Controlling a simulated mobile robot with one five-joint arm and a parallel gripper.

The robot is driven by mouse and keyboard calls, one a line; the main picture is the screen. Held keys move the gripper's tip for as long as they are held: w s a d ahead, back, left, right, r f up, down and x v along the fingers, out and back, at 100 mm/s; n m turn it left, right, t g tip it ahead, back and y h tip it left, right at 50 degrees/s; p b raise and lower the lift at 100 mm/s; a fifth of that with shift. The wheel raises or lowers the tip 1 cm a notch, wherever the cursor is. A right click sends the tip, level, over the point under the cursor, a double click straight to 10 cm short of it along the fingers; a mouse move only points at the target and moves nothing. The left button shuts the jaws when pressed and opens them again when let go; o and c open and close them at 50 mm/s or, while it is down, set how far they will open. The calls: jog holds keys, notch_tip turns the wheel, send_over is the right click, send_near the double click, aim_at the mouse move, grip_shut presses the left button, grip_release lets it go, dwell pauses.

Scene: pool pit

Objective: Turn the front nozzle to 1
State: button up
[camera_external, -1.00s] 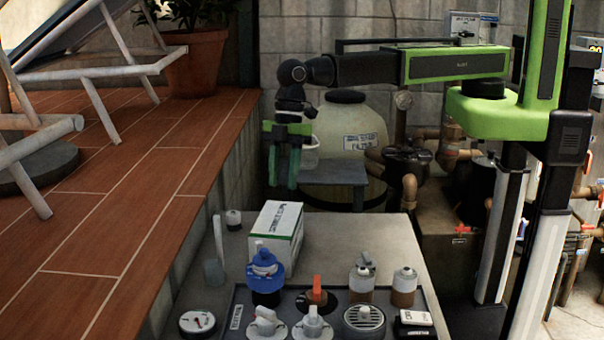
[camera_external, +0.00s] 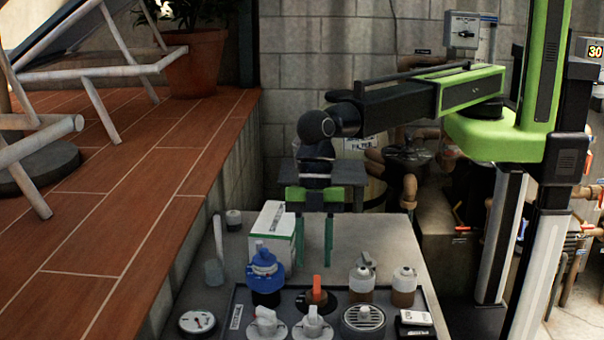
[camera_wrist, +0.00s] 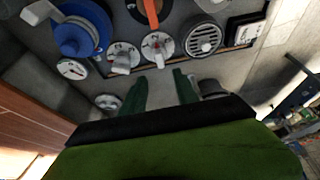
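Two white knobs on round white dials stand side by side at the panel's front edge: a left knob (camera_external: 264,322) and a right knob (camera_external: 313,323). Both show in the wrist view, the left knob (camera_wrist: 122,60) and the right knob (camera_wrist: 157,46). Which one is the front nozzle I cannot tell, and their dial numbers are too small to read. My gripper (camera_external: 314,266) is open and empty, pointing down with two green fingers apart. In the wrist view my gripper (camera_wrist: 160,77) has its fingertips just below the right knob in the picture, touching nothing.
A blue valve (camera_external: 265,279), an orange handle (camera_external: 317,287), two capped bottles and a round grille (camera_external: 363,319) crowd the dark panel around the knobs. A white box (camera_external: 272,238) stands behind them. A gauge (camera_external: 197,322) is at left. The tabletop's right rear is clear.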

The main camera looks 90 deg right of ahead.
aim_at(313, 310)
jog(key=b+x, duration=0.8)
jog(key=x, duration=0.2)
jog(key=shift+a+f, duration=0.1)
jog(key=shift+f, duration=0.1)
jog(key=shift+r, duration=0.1)
grip_shut()
